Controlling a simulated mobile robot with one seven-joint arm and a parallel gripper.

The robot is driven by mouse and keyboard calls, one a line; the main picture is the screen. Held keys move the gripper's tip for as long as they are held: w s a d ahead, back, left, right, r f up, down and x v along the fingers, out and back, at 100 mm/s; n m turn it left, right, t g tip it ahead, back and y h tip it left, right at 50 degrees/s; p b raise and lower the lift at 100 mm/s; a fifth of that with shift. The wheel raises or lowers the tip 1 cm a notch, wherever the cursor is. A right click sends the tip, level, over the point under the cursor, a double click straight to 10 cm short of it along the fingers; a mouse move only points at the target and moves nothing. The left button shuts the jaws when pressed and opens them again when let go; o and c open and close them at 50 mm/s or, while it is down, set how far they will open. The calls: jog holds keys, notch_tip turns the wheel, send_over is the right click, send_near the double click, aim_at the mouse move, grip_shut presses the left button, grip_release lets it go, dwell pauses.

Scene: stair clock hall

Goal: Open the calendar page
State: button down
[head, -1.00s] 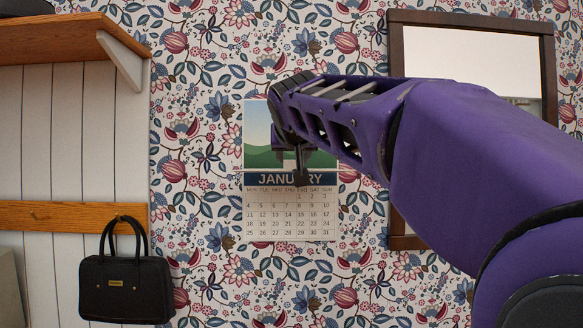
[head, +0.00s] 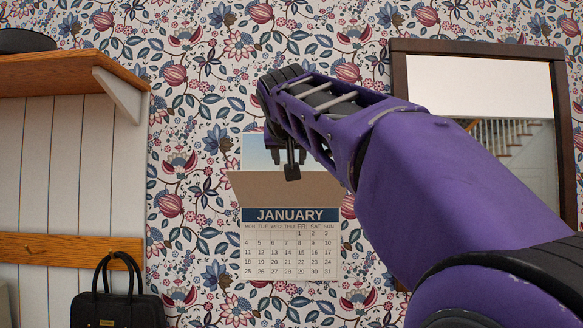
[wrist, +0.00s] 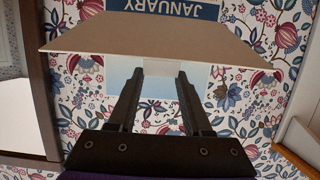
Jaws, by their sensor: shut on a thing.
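The wall calendar (head: 290,252) hangs on the wall, with a dark JANUARY heading over a grid of dates. A plain brown flap, the calendar page (head: 255,190), stands out from it just above the heading and looks wider at its near edge. Pale blue picture shows above the flap. In the wrist view the brown page (wrist: 150,38) spans the top, with the heading upside down beyond it. My gripper (head: 287,165) is at the page's near edge, shut on it. In the wrist view the fingertips (wrist: 158,75) meet that edge, with a pale patch between them; the exact contact is unclear.
A dark-framed mirror (head: 399,110) hangs to the right, partly behind my arm. A wooden shelf (head: 70,66) and a hook rail with a black handbag (head: 120,312) are at left. Patterned wall lies clear between shelf and calendar.

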jog(key=shift+w+r, duration=1.45)
jog(key=shift+r, duration=0.25)
jog(key=shift+c, duration=1.6)
grip_release()
jog(key=shift+w, duration=0.1)
jog(key=b+v, duration=0.2)
jog(key=v, duration=1.5)
jog(key=shift+s, duration=0.2)
